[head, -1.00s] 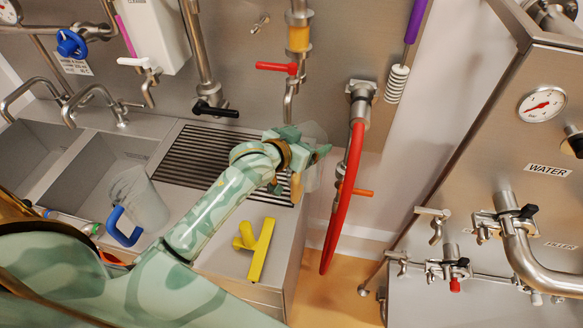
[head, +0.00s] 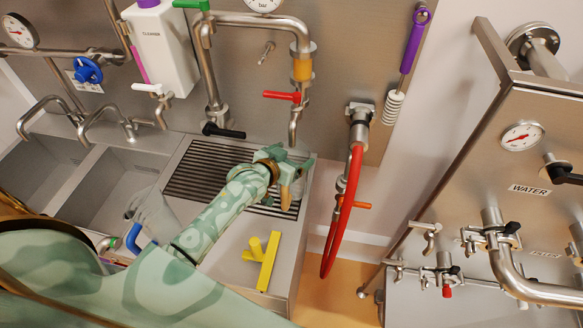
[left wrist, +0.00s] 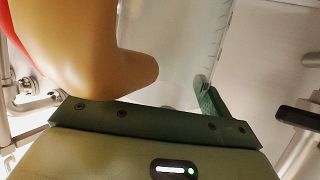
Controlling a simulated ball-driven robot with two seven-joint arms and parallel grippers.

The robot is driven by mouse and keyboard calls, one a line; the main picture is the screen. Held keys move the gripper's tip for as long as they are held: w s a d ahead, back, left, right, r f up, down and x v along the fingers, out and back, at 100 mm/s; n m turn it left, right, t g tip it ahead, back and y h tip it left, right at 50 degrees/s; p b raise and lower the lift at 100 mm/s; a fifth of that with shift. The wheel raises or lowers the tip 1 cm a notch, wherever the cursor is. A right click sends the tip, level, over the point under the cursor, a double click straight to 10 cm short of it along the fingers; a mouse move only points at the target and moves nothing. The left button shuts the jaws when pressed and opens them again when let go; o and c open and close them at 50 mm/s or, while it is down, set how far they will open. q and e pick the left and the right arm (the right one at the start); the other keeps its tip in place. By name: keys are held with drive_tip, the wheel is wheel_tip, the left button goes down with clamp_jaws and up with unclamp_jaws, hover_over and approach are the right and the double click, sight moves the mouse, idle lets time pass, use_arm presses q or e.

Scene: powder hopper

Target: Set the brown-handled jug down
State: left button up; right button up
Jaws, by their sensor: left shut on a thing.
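The brown-handled jug (head: 301,186) is clear and mostly hidden behind my left gripper (head: 288,163) in the head view. It is at the right end of the slatted drain grate (head: 185,182), under the red-handled tap. I cannot tell whether its base touches the grate. My left gripper is shut on the jug. In the left wrist view the tan-brown handle (left wrist: 85,50) fills the upper left, and the clear marked wall (left wrist: 180,40) is beside it, near a green finger. My right gripper is not in view.
A blue-handled clear jug (head: 153,212) stands left of my left arm. A yellow tool (head: 264,262) lies on the counter in front of the grate. The red-handled tap (head: 282,97) is above, and a red hose (head: 345,220) hangs at the right. Two sink basins (head: 115,185) are at the left.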

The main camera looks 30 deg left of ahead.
sight(301, 158)
use_arm(q)
drive_tip(key=shift+f+b, duration=0.3)
drive_tip(key=shift+f, duration=1.35)
drive_tip(key=shift+f, duration=0.15)
drive_tip(key=o, duration=1.2)
drive_tip(key=shift+o, duration=0.2)
drive_tip(key=shift+s+r, duration=0.3)
drive_tip(key=shift+s, duration=0.1)
drive_tip(key=p+v, duration=0.1)
drive_tip(key=v, duration=1)
drive_tip(key=shift+p, duration=0.35)
drive_tip(key=shift+s, duration=0.1)
